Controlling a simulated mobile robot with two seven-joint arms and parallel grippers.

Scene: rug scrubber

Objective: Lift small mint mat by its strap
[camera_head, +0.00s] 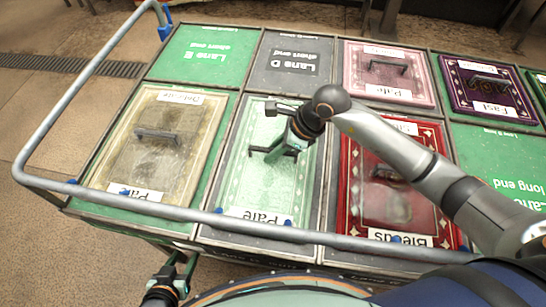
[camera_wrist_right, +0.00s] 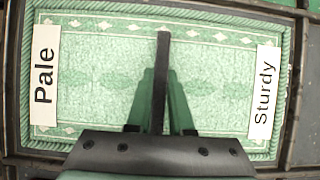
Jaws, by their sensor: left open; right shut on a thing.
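The small mint mat (camera_head: 255,192) lies in the middle near lane of the rack, with a pale patterned border. It fills the right wrist view (camera_wrist_right: 90,75), labelled "Pale" and "Sturdy". Its dark strap (camera_wrist_right: 163,50) stands across the middle of the mat. My right gripper (camera_wrist_right: 160,98) is shut on the strap, one green finger on each side; in the head view it is above the mat (camera_head: 284,152). I cannot tell whether the mat is off its lane floor. My left gripper (camera_head: 177,268) is open and empty, outside the rack's near rail.
A beige mat (camera_head: 172,112) lies to the left and a red mat (camera_head: 366,208) to the right. A pink mat (camera_head: 366,66) and a purple mat (camera_head: 515,108) lie behind. Lanes E (camera_head: 180,60) and D (camera_head: 285,80) are empty. A grey rail (camera_head: 120,205) runs along the near side.

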